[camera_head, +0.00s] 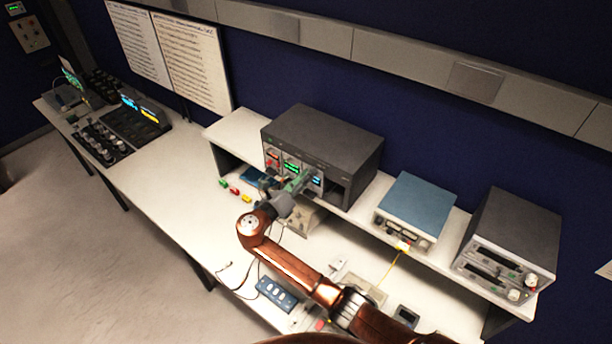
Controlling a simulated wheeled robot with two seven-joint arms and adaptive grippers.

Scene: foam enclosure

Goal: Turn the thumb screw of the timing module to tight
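A dark grey rack (325,137) stands on the bench shelf, with several narrow modules side by side in its front. One module has red marks (272,159), one a green display (291,167) and one a blue display (316,181). I cannot tell which is the timing module, and its thumb screw is too small or hidden to make out. My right gripper (298,185) is at the lower front of the modules, in front of the green and blue ones. Its fingers are small and blurred, so I cannot tell contact or opening. My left gripper is not in view.
A blue-topped instrument (416,205) and a dark instrument (510,238) stand right of the rack. Small coloured parts (234,191) lie on the white bench (185,190). A blue box (277,293) and a yellow cable (388,268) are near my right arm.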

